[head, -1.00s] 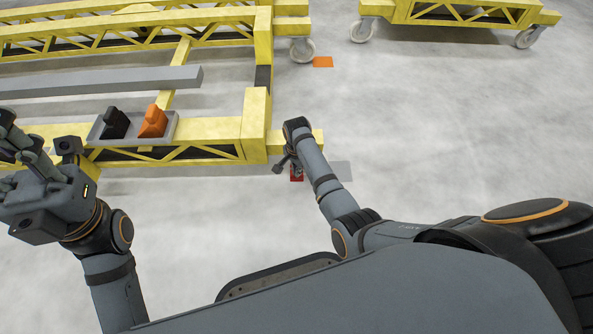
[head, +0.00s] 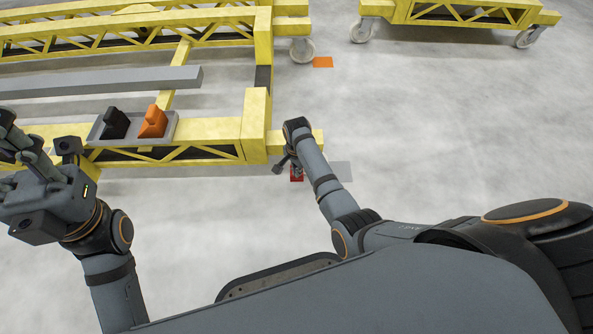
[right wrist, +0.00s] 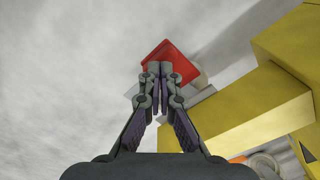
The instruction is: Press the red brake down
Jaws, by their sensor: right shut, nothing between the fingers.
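The red brake (head: 297,175) is a small red pedal low at the near right corner of the yellow trolley (head: 256,112), mostly hidden by my right gripper in the head view. In the right wrist view the red brake (right wrist: 174,59) lies just beyond the fingertips, beside a pale caster wheel. My right gripper (right wrist: 157,72) is shut and empty, its tips overlapping the brake's near part; I cannot tell whether they touch it. My left gripper (head: 22,150) is raised at the left edge, away from the brake; its fingers are partly cut off.
A grey tray (head: 128,137) on the trolley carries a black and an orange block. A grey bar (head: 110,81) lies behind it. Another yellow trolley (head: 455,14) stands at the back right. The floor to the right is clear.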

